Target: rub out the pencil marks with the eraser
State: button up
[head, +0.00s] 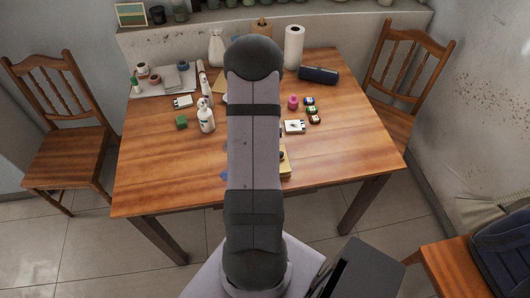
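My arm stretches across the middle of the wooden table (350,148) and covers a wide strip of it. My gripper is hidden beneath or behind the arm, so its opening and anything in it cannot be seen. I cannot pick out the eraser for certain. A small white item with a dark mark (294,127) lies right of the arm, and another small white item (183,101) lies at the left. No pencil marks can be made out. A yellow item (286,163) and a blue item (224,175) are partly hidden by the arm.
A pink item (293,102) and small jars (312,110) are right. The front left and right of the table are clear.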

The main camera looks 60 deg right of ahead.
jog(key=shift+w+a, duration=1.4)
jog(key=shift+s+d+b, duration=0.5)
jog(key=shift+s+d, duration=1.55)
jog(key=shift+s+f, duration=0.2)
jog(key=shift+s, duration=0.05)
jog(key=shift+w+a+r, duration=0.2)
jog(key=shift+w+a, duration=2.1)
jog(key=s+d+p, duration=0.1)
jog(key=s+d, duration=0.3)
jog(key=shift+s+d, duration=0.25)
jog(key=shift+d, duration=0.05)
notch_tip(320, 180, up, 8)
jog(key=p, duration=0.6)
jog(key=shift+w, duration=0.1)
